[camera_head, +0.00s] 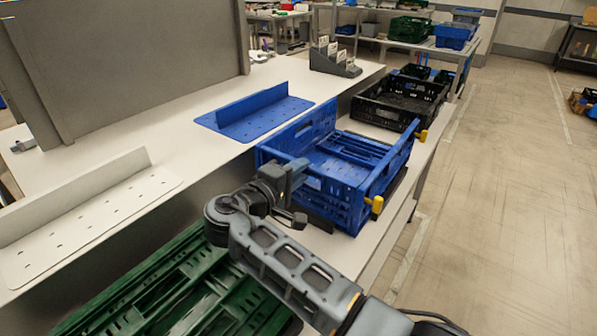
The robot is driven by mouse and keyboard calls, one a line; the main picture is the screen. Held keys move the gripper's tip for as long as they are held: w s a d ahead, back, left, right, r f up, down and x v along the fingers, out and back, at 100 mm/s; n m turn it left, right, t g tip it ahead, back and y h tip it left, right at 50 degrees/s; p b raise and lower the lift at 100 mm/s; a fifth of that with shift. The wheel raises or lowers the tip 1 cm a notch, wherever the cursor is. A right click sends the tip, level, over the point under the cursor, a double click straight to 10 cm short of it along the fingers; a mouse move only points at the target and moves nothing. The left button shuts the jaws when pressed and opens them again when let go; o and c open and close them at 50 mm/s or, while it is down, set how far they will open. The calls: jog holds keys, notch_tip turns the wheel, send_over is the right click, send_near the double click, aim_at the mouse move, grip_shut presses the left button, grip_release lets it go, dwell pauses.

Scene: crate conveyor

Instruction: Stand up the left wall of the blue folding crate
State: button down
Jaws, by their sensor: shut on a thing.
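The blue folding crate (388,178) stands on the grey bench in the middle of the view. Its left wall (300,132) is raised and looks upright or nearly so. The long right wall with yellow latches (376,204) also stands. A blue panel (355,150) lies low inside the crate towards the far end. My gripper (297,172) is at the near left corner of the crate, shut on the left wall near its near end. My wrist hides the exact contact and part of the near end.
A black crate (400,97) stands just beyond the blue one. A green crate (170,290) lies at the near left, partly behind my arm. A blue perforated bracket (255,115) and a white one (90,215) lie on the left counter.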

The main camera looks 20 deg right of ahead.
jog(key=c, duration=1.2)
grip_release()
jog(key=shift+s+a+f, duration=0.1)
jog(key=shift+f, duration=0.35)
jog(key=shift+o, duration=1.2)
jog(key=shift+r, duration=0.15)
jog(key=v, duration=0.7)
jog(key=shift+s+a+b, duration=0.2)
jog(key=shift+a+b, duration=0.05)
jog(key=shift+b, duration=0.2)
jog(key=shift+r, duration=0.1)
